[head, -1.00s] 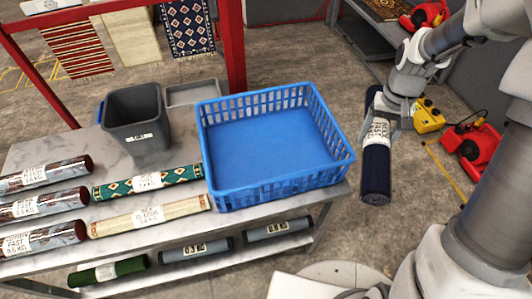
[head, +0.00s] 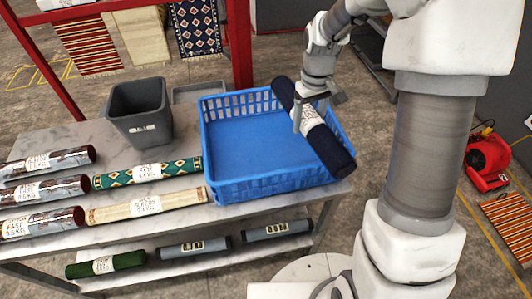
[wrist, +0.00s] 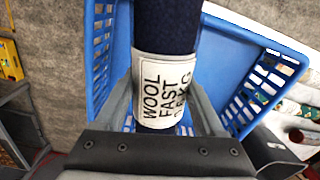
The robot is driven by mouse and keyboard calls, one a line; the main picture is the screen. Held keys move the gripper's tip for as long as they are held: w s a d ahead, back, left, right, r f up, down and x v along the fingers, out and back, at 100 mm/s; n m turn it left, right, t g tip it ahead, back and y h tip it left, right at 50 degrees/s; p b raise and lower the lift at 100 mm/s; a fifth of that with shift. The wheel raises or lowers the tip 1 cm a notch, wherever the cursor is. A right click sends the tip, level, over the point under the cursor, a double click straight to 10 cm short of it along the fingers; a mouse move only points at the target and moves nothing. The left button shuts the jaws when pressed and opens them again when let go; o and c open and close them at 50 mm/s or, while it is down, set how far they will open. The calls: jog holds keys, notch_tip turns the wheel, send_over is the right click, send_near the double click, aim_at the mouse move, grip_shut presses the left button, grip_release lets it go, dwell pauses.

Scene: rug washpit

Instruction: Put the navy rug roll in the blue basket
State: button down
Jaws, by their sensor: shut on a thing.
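The navy rug roll (head: 330,146) is held by my gripper (head: 310,112), above the right side of the blue basket. The roll lies tilted, its lower end toward the front right of the basket. The blue basket (head: 240,190) stands on the bench, and the part of its floor that shows is empty. In the wrist view my gripper (wrist: 168,118) is shut on the roll around its white label, which reads wool. The basket (wrist: 228,50) shows behind the roll. The roll hides part of the basket's right wall in the head view.
The grey bench (head: 190,222) carries a dark grey bin (head: 140,110), a green patterned roll (head: 120,177), a cream roll (head: 112,212) and several dark red-ended rolls at left. A lower shelf holds more rolls. A red rack post (head: 238,45) stands behind.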

aim_at(270, 149)
jog(key=w+a+f+n+b, duration=0.75)
jog(key=a+n, duration=0.25)
jog(key=n, duration=0.6)
jog(key=f, duration=0.3)
jog(key=f+b, duration=0.1)
jog(key=f, duration=0.2)
jog(key=f+b, duration=0.1)
jog(key=f, duration=0.2)
jog(key=shift+s+d+f, duration=0.15)
jog(key=shift+d+f, duration=0.1)
jog(key=shift+f+b, duration=0.15)
jog(key=shift+b, duration=0.2)
grip_release()
